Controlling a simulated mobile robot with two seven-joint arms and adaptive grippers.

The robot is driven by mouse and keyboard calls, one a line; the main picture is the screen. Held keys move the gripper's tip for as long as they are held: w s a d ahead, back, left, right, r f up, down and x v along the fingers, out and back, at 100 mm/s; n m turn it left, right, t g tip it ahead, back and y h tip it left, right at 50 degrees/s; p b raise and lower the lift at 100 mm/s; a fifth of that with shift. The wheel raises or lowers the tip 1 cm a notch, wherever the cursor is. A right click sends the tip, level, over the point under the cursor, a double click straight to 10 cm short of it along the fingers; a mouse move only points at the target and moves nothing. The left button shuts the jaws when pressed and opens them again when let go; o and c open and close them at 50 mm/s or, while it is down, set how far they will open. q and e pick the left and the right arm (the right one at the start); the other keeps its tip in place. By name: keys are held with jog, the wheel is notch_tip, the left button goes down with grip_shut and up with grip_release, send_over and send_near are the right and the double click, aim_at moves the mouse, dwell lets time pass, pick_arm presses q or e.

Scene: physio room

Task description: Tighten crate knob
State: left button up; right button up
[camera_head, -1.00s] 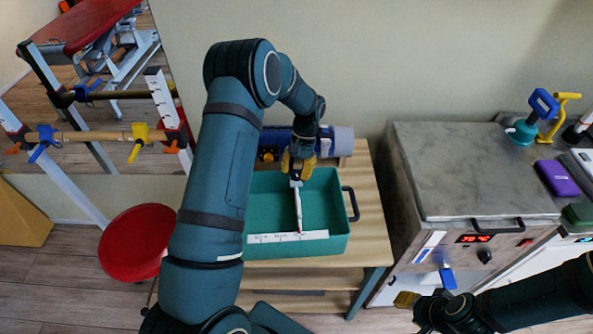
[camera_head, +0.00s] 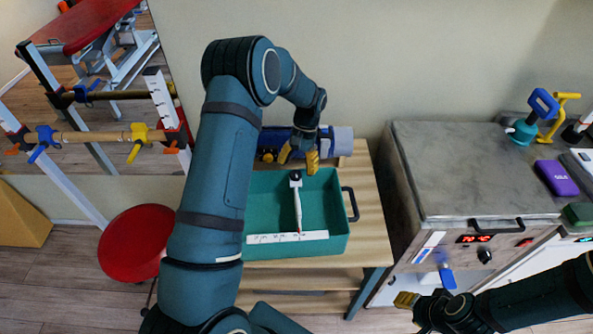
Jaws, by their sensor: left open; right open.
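A teal crate (camera_head: 338,243) stands on the wooden shelf unit. In it lies a white hinged measuring tool: its upright arm (camera_head: 298,208) runs toward me and meets a marked white strip (camera_head: 288,237) near the crate's front. A small dark knob (camera_head: 295,177) sits at the far end of the upright arm. My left gripper (camera_head: 299,158) is open, its yellow fingers just beyond and above the dark knob, apart from it in the picture. My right gripper (camera_head: 405,300) is at lower right, in front of the grey-topped cabinet, holding nothing visible; its far finger is partly hidden.
A blue roll (camera_head: 341,140) lies behind the crate on the wooden top (camera_head: 372,222). A grey-topped cabinet (camera_head: 465,165) with a red display stands to the right. A red round stool (camera_head: 137,243) is at left. My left arm hides the crate's left side.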

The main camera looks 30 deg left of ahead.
pick_arm(q)
jog(key=v, duration=1)
jog(key=shift+s+f, duration=0.1)
